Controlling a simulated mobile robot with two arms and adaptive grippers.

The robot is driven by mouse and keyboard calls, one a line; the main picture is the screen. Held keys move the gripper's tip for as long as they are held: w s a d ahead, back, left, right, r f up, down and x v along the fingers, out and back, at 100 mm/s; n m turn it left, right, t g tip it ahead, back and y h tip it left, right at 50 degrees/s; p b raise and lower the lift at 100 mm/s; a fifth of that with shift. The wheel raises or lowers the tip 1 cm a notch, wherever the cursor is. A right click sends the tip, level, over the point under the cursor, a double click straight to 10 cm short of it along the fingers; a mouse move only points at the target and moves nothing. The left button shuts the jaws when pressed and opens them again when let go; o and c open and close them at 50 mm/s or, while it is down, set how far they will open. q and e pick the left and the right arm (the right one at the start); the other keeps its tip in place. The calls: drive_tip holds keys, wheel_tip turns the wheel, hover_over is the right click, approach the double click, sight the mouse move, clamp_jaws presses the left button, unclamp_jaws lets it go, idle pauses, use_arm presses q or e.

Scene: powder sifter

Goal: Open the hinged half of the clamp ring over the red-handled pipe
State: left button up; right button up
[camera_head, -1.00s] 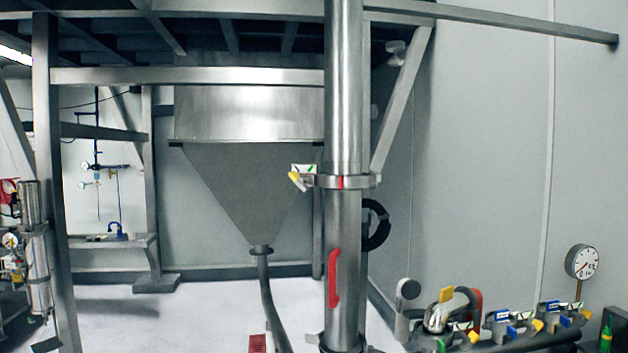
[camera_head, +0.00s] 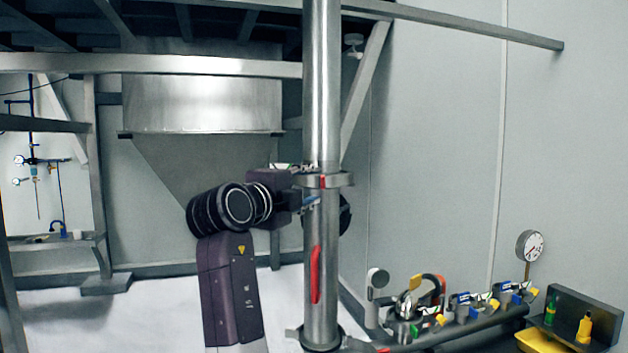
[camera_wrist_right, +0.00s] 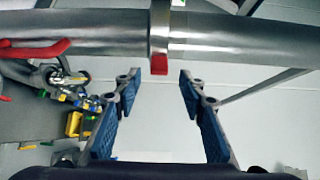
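The red-handled pipe (camera_head: 321,222) stands upright, with its red handle (camera_head: 315,274) on the lower section. The clamp ring (camera_head: 337,180) sits around it above the handle and looks shut, with a red mark on its front. In the right wrist view, the clamp ring (camera_wrist_right: 159,28) crosses the pipe (camera_wrist_right: 80,33), with a red tab (camera_wrist_right: 158,65) at its edge. My right gripper (camera_head: 308,202) is at the ring's left side. It also shows in the wrist view (camera_wrist_right: 159,84), open and empty, fingers either side of the red tab. It hides most of the ring's latch. My left gripper is not seen.
A hopper (camera_head: 205,90) hangs behind on a steel frame. A manifold of several clamped fittings (camera_head: 465,312) with a gauge (camera_head: 530,245) runs at lower right, beside a yellow bin (camera_head: 535,344). The wall right of the pipe is bare.

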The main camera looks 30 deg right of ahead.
sight(323, 182)
drive_tip(key=p+x, duration=0.2)
drive_tip(key=x, duration=0.3)
drive_tip(key=shift+w+d+p, duration=0.15)
drive_tip(key=shift+d+p, duration=0.15)
drive_tip(key=shift+d, duration=0.05)
drive_tip(key=shift+w+d+f, duration=0.1)
drive_tip(key=shift+w+d, duration=0.25)
drive_tip(key=shift+d, duration=0.1)
clamp_jaws()
